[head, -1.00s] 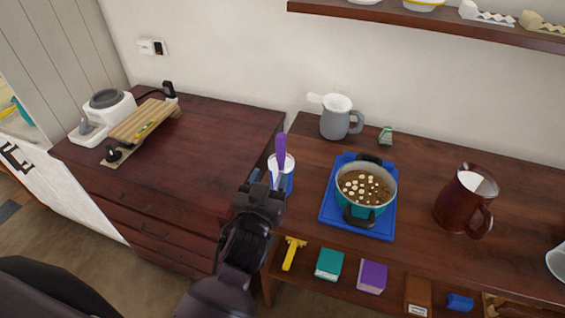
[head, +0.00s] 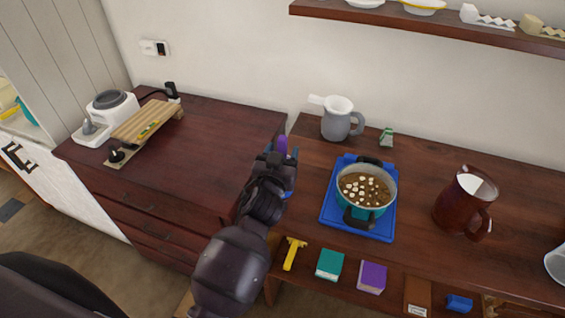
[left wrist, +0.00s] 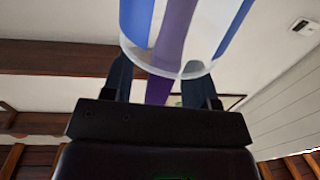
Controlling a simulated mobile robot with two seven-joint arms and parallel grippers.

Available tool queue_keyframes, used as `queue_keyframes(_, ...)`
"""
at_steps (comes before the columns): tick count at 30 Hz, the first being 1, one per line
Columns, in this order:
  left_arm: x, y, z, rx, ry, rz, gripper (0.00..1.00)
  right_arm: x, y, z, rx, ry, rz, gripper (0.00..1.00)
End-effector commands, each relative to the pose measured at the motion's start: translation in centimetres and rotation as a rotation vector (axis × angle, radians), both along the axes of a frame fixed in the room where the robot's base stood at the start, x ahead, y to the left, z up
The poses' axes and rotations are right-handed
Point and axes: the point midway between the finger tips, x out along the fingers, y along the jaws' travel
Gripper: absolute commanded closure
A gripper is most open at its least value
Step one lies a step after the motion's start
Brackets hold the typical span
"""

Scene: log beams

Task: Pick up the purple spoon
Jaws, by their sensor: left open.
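The purple spoon (head: 282,144) stands upright in a white and blue striped cup (head: 291,188) near the left edge of the right-hand table. In the head view only the spoon's top shows, and my gripper hides most of the cup. My left gripper (head: 278,163) is open at the spoon's upper part. In the left wrist view the purple spoon (left wrist: 158,91) passes between the two dark fingers, with the striped cup (left wrist: 138,22) just beyond them. I cannot tell whether a finger touches the spoon. My right gripper is not in view.
A pot of soup (head: 366,188) stands on a blue board (head: 374,233), right of the cup. A grey pitcher (head: 337,124) and a dark red jug (head: 461,203) are on the same table. The left cabinet's top (head: 200,135) is mostly clear.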

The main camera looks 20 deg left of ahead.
Motion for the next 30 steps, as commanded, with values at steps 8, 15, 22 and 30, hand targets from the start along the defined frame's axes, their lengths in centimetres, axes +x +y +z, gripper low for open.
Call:
queue_keyframes(8, 0.40, 0.05, -0.04, 0.000, 0.001, 0.000, 0.47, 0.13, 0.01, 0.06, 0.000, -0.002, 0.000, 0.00)
queue_keyframes(15, 0.38, 0.04, -0.04, 0.000, 0.001, 0.000, 0.77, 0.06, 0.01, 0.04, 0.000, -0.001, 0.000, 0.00)
queue_keyframes(22, 0.37, 0.04, -0.03, 0.000, 0.000, 0.000, 1.00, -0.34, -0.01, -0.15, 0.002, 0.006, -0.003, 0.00)
queue_keyframes(30, 0.40, 0.05, 0.68, 0.000, -0.001, 0.000, 1.00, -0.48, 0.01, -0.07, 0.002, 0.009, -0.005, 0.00)
